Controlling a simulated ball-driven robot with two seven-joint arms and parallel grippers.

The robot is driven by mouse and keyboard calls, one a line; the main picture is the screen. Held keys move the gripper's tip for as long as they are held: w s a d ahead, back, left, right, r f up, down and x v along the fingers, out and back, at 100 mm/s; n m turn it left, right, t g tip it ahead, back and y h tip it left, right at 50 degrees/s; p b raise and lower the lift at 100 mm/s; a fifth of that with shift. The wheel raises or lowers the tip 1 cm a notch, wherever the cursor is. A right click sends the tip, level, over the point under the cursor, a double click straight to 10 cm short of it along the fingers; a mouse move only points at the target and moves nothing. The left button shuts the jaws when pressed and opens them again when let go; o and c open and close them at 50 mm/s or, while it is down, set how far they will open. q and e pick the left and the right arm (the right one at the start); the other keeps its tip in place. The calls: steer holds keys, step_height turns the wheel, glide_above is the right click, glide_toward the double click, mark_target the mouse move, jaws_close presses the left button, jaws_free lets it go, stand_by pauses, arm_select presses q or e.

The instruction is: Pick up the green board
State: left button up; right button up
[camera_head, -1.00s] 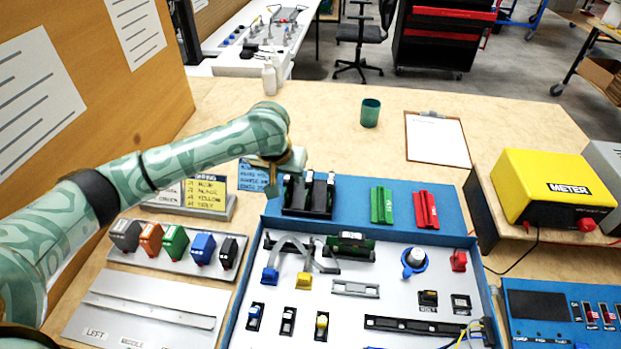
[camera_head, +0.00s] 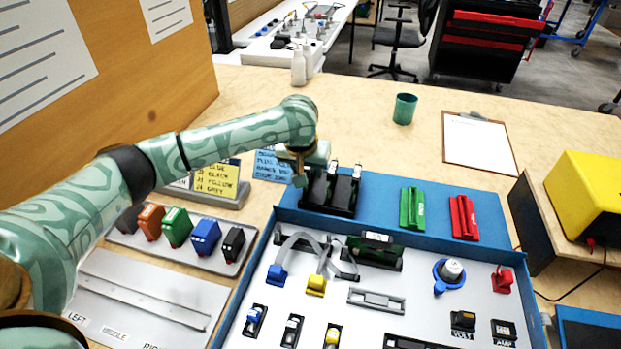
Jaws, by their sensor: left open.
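A green board (camera_head: 375,246) stands upright in a black holder on the light panel of the blue-edged case, in the middle of the camera_head view. A grey ribbon cable lies just left of it. My left gripper (camera_head: 301,172) is at the left end of a black rack (camera_head: 331,192), behind and to the left of the green board and apart from it. Its jaws are open and mostly hidden by the wrist, with little of the fingers showing. My right gripper is not in view.
A green slotted holder (camera_head: 412,209) and a red one (camera_head: 464,217) sit on the case's blue back strip. Colored blocks line a grey tray (camera_head: 185,247) at left. The yellow meter (camera_head: 590,199) is at right.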

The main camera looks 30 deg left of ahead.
mark_target(309, 190)
arm_select(q)
steer(key=b+x, duration=0.2)
steer(key=x, duration=0.2)
steer(key=shift+w+a+f+b, duration=0.1)
steer(key=shift+f+b, duration=0.2)
steer(key=shift+b, duration=0.05)
steer(key=shift+r, duration=0.3)
jaws_close()
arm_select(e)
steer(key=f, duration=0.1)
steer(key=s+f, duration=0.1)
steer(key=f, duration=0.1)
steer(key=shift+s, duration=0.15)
